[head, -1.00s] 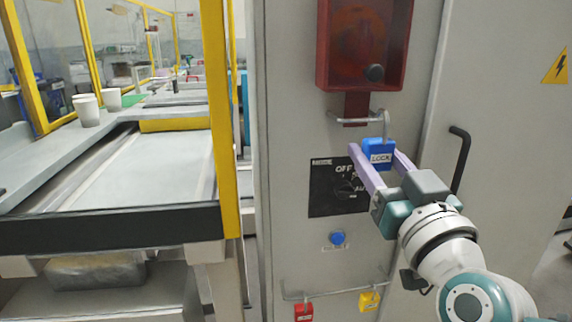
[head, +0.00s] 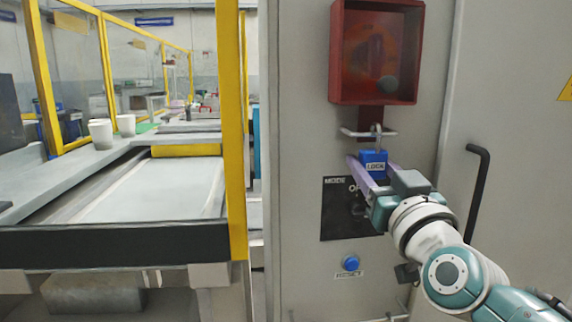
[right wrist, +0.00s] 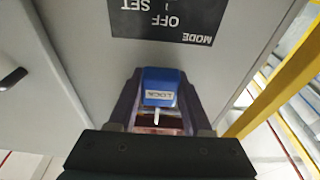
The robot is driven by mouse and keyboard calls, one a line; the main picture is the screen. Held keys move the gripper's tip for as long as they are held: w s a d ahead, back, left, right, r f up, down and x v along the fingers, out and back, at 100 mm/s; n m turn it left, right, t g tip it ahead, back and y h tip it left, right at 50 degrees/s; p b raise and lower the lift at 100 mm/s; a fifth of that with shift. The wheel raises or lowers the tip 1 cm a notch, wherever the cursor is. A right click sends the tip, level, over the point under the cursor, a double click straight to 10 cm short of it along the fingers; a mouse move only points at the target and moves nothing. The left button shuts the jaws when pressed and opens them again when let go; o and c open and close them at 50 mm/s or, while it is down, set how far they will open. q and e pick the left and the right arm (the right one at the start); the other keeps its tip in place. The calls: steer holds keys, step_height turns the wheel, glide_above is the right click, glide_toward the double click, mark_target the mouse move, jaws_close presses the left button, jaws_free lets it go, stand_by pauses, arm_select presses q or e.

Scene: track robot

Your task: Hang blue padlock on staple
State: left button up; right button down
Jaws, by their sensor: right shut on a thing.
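The blue padlock (head: 373,163), labelled LOCK, is upright with its grey shackle on top. My right gripper (head: 371,168) is shut on its body, one finger on each side. The staple (head: 354,133) is a grey horizontal bar on the cabinet front, below the red box. The shackle overlaps the staple's bar, right of its middle; I cannot tell whether it is around the bar or in front of it. In the right wrist view the padlock (right wrist: 159,84) sits between the fingers, its shackle pointing toward the palm. My left gripper is not in view.
The red box (head: 340,60) is just above the staple. A black switch panel (head: 335,222) and a blue reset button (head: 351,263) are below. A black door handle (head: 482,190) is at right. A yellow post (head: 232,130) and conveyor (head: 160,188) are at left.

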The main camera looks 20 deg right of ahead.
steer(key=shift+c, duration=1.2)
jaws_free()
steer(key=shift+f, duration=0.1)
